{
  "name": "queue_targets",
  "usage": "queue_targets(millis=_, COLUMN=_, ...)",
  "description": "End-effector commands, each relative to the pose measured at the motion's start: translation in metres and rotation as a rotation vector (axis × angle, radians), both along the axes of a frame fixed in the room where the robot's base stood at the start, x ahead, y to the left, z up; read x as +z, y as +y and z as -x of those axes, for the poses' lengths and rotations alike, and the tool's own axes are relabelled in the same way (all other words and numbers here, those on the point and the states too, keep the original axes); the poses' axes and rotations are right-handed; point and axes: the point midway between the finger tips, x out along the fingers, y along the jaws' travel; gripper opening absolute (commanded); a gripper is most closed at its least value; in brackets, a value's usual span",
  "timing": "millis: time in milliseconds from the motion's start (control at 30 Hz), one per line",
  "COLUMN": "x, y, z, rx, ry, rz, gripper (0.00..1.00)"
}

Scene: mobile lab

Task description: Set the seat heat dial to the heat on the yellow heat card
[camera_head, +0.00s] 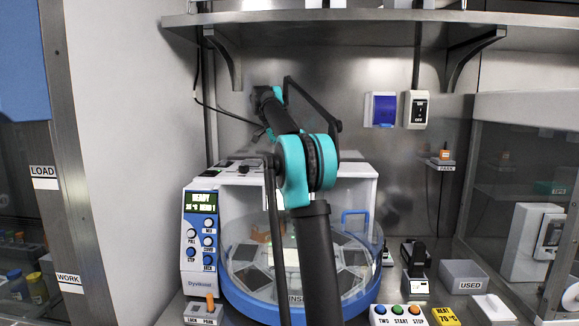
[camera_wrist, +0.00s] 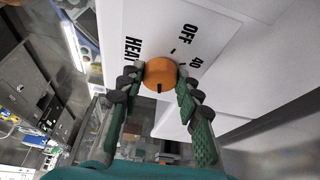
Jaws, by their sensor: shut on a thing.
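The yellow heat card (camera_head: 445,316) lies at the front right in the head view and reads HEAT 70 °C. In the wrist view the orange heat dial (camera_wrist: 160,72) sits on a white panel (camera_wrist: 222,28) marked HEAT, OFF and 40. A short dark mark shows on the dial's lower edge, on the side facing my gripper. My gripper (camera_wrist: 158,80) has one finger on each side of the dial and is shut on it. Other scale marks are hidden by the fingers. In the head view my arm hides the gripper, and I cannot make out the dial.
A white machine with a round blue-rimmed tray (camera_head: 237,297) stands behind my arm. Its control panel (camera_head: 200,240) shows READY. A block with TWO, START and STOP buttons (camera_head: 397,314) is beside the card. A grey USED bin (camera_head: 464,277) stands at the right.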

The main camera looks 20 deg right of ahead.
Motion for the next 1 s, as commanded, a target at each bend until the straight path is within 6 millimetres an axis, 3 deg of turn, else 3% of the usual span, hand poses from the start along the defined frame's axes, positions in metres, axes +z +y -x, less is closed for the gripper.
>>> queue_targets(millis=433, x=-0.0002, y=0.0004, z=-0.0003, rx=-0.009, ry=-0.001, rz=-0.001, gripper=0.05)
queue_targets(millis=467, x=-0.0002, y=0.0005, z=-0.0004, rx=-0.009, ry=-0.001, rz=-0.002, gripper=0.36)
queue_targets(millis=600, x=-0.0002, y=0.0003, z=-0.0003, rx=-0.009, ry=-0.001, rz=-0.001, gripper=0.53)
queue_targets(millis=1000, x=0.0043, y=0.002, z=-0.0011, rx=-0.008, ry=0.0, rz=-0.001, gripper=0.55)
